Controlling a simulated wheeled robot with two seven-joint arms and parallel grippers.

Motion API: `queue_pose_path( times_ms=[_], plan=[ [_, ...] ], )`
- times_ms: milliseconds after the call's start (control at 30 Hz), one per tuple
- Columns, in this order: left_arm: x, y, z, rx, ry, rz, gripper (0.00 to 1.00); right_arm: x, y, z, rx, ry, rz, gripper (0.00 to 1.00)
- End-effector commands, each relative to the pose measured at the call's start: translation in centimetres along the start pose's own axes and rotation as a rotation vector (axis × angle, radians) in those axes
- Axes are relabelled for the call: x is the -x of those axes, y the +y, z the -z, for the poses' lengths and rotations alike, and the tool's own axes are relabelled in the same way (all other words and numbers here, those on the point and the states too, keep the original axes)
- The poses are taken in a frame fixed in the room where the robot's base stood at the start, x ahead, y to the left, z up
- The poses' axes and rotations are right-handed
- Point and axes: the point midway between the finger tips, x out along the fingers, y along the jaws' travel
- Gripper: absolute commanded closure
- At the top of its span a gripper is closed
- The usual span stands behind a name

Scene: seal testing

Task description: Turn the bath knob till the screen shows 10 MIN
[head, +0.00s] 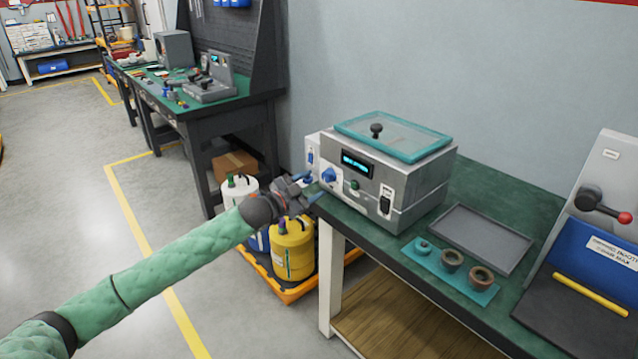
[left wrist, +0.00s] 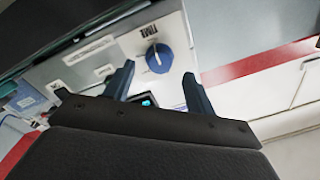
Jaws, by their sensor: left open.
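The bath (head: 410,182) is a grey box with a teal-rimmed clear lid, standing on the green bench. Its blue knob (head: 328,174) is on the front panel, left of the lit screen (head: 357,163), whose text is too small to read. My left gripper (head: 311,187) is open and empty, just in front of the panel near the knob. In the left wrist view, the blue knob (left wrist: 159,58) sits beside the word TIME, a little beyond the gap between the open fingers (left wrist: 157,88). The fingers appear apart from it. My right gripper is out of view.
A grey tray (head: 480,238) and a teal holder (head: 450,270) with small round parts lie right of the bath. A blue-and-grey stand (head: 600,245) is at far right.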

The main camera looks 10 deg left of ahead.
Motion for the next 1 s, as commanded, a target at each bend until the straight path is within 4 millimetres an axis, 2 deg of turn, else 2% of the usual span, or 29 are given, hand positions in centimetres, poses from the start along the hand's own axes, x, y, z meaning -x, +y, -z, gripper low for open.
queue_pose_path(
  times_ms=[100, 300, 633, 733, 867, 1000],
  plan=[
    [1.8, 0.1, -0.2, -0.001, -0.001, -0.001, 0.45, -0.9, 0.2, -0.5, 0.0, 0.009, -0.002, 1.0],
    [3.4, 0.1, -0.1, 0.0, -0.001, 0.0, 0.45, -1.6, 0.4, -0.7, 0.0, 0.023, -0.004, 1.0],
    [3.7, 0.0, 0.0, -0.001, 0.0, 0.0, 0.45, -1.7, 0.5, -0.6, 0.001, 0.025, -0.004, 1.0],
    [3.7, 0.0, -0.2, 0.001, -0.008, 0.0, 0.45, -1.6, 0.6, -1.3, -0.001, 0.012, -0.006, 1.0],
    [3.8, 0.1, -1.6, 0.002, -0.086, -0.002, 0.45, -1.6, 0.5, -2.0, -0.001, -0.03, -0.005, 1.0],
    [4.4, 0.1, -4.4, -0.019, -0.26, 0.0, 0.45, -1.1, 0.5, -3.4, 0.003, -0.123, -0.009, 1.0]
  ],
)
